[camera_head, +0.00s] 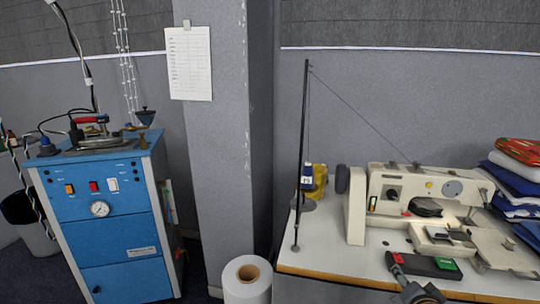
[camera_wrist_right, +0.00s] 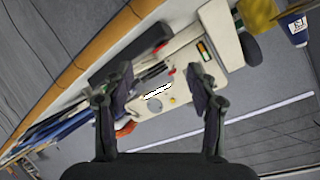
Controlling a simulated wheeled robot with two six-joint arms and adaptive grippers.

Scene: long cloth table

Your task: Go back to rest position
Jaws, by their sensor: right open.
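My right gripper (camera_head: 412,284) shows at the bottom right of the head view, dark, in front of the table's front edge and overlapping a black switch box. In the right wrist view the right gripper (camera_wrist_right: 162,82) has its two dark fingers spread wide apart with nothing between them. The sewing machine appears beyond the fingers there, tilted. My left gripper is in neither view.
A beige sewing machine (camera_head: 410,200) stands on a white table (camera_head: 330,252). The black switch box (camera_head: 440,267) has a green button. Folded textiles (camera_head: 515,185) are stacked right. A blue cabinet (camera_head: 108,215) stands left; a white roll (camera_head: 247,285) stands between cabinet and table.

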